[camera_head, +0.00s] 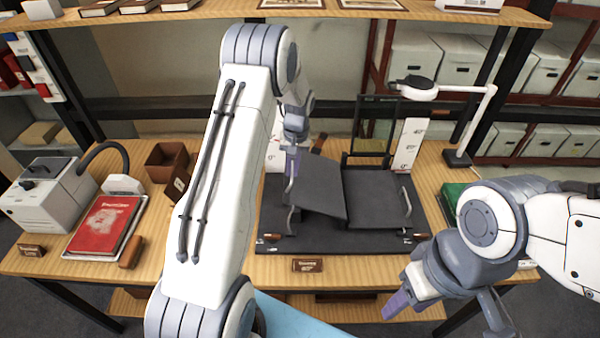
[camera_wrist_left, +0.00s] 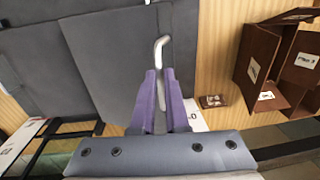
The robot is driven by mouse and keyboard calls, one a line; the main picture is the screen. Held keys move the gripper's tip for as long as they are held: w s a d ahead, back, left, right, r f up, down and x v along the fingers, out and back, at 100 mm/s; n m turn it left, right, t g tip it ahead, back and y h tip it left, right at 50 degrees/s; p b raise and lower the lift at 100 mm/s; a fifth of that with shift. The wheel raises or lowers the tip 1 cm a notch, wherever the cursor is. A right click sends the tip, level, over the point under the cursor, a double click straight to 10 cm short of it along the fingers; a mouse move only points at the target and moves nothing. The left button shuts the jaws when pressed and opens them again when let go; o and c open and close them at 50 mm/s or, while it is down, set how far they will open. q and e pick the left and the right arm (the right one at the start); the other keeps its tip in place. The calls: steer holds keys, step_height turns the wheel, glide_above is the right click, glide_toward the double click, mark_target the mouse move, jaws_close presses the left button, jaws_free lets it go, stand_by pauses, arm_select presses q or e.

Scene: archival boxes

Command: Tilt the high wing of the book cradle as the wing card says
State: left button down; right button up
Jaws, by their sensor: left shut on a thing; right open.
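The book cradle (camera_head: 345,242) stands on the middle of the table, with a dark grey left wing (camera_head: 318,188) and a right wing (camera_head: 374,200). The left wing looks raised and tilted; the right wing looks flatter. My left gripper (camera_head: 292,165) is at the left wing's outer side, its purple fingers shut on a bent metal handle, which also shows in the left wrist view (camera_wrist_left: 161,48). A small brown card (camera_head: 307,265) lies at the table's front edge; its print is too small to read surely. My right gripper (camera_head: 398,304) is open and empty at the front right.
White angle scales stand behind the cradle, the right one (camera_head: 407,145) plain to see. A lamp (camera_head: 460,155) stands at the right, near a green object (camera_head: 452,198). A red book (camera_head: 102,220), a grey machine (camera_head: 48,195) and a brown box (camera_head: 166,160) are at the left.

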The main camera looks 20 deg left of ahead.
arm_select(q)
steer(key=w+d+r+p, duration=0.1)
steer(key=w+d+r, duration=0.1)
steer(key=d, duration=0.3)
steer(key=shift+r, duration=0.85)
steer(key=c, duration=1.1)
jaws_free()
steer(key=shift+o, duration=0.9)
steer(key=shift+w, duration=0.1)
steer(key=shift+a, duration=0.1)
steer(key=shift+r, duration=0.1)
